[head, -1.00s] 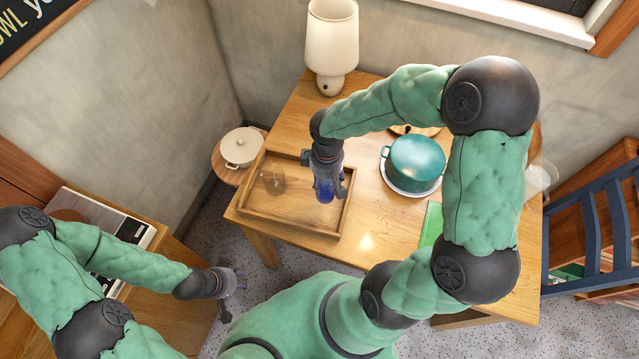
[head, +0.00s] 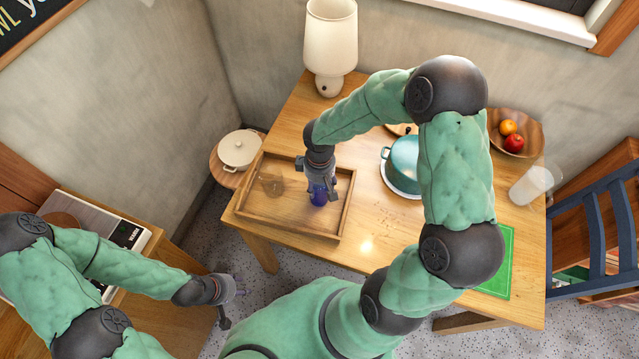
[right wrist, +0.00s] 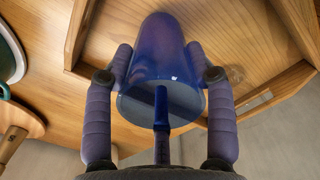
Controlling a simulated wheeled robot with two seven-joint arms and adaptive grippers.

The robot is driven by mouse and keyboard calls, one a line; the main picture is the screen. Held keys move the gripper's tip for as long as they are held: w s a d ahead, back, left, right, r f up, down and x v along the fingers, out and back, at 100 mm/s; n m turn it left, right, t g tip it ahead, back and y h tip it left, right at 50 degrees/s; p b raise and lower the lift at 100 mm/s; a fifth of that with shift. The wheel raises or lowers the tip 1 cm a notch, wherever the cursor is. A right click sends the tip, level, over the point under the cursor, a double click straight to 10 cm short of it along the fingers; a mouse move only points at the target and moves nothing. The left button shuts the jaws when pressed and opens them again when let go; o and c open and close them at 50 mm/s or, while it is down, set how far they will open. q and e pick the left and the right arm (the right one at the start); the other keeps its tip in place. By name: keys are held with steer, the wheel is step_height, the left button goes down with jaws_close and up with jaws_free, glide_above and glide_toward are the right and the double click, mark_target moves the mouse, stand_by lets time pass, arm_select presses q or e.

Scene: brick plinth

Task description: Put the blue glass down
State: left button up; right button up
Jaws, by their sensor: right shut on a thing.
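The blue glass (head: 318,195) is in my right gripper (head: 321,190), over the right part of a wooden tray (head: 270,222) on the table. In the right wrist view the blue glass (right wrist: 160,55) sits between the two fingers of my right gripper (right wrist: 160,85), which is shut on it. I cannot tell whether the glass touches the tray floor. A clear glass (head: 271,184) stands in the tray's left part. My left gripper (head: 236,287) is low at the left, away from the tray; its fingers are too small to judge.
A teal pot (head: 402,165) on a white plate stands right of the tray. A lamp (head: 330,45) is behind. A green mat (head: 497,262), a fruit bowl (head: 528,135) and a clear tumbler (head: 531,186) are at the right. The table's front middle is clear.

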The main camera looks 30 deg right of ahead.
steer(key=shift+f, duration=0.15)
steer(key=o, duration=1.3)
steer(key=shift+o, duration=0.2)
steer(key=shift+r, duration=0.35)
step_height(320, 180, up, 12)
steer(key=p, duration=0.3)
steer(key=shift+f, duration=0.15)
